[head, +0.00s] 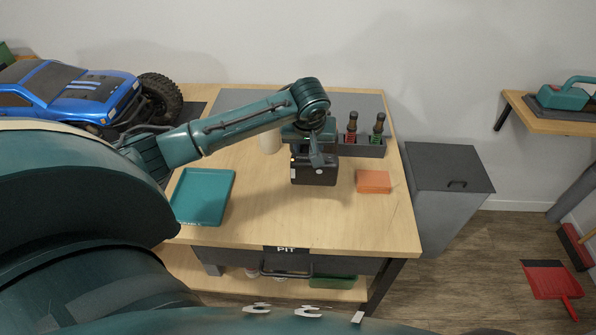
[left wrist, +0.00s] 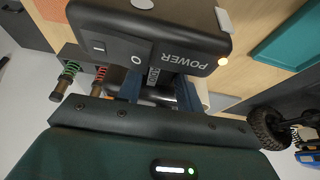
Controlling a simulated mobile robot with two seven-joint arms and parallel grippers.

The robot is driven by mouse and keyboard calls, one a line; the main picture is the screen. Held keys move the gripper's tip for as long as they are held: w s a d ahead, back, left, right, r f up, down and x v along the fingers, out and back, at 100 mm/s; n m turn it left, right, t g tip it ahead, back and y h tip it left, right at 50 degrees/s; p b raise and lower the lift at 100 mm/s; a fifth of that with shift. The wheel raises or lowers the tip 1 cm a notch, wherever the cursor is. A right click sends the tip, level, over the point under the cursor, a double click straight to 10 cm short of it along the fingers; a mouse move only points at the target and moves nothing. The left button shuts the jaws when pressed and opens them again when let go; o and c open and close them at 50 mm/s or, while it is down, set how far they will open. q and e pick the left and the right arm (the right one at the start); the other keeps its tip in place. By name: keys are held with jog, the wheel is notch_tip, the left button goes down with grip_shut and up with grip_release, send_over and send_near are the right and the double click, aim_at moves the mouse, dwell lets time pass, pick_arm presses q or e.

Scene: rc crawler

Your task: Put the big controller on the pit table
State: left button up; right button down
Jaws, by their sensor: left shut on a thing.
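The pit table (head: 290,225) has a light wood top and a PIT label on its front edge. My left gripper (head: 316,150) is over the middle of the table, shut on a black boxy controller (head: 314,172). In the left wrist view the controller (left wrist: 150,35) fills the top, with the word POWER, a switch and a small lit lamp on its face. The gripper's fingers (left wrist: 160,92) meet its near side and are partly hidden. I cannot tell whether the controller touches the tabletop. My right gripper is not in view.
A teal tray (head: 204,196) lies left on the table, an orange block (head: 373,182) right. A grey holder with shock absorbers (head: 361,147) stands just behind. A white cylinder (head: 270,141) is behind the gripper. A blue truck (head: 75,95) is at left. The front middle is clear.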

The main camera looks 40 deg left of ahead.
pick_arm(q)
notch_tip(320, 180, down, 8)
jog(key=shift+d+f, duration=0.1)
dwell(0.4)
jog(key=o, duration=1.2)
jog(key=shift+f, duration=0.15)
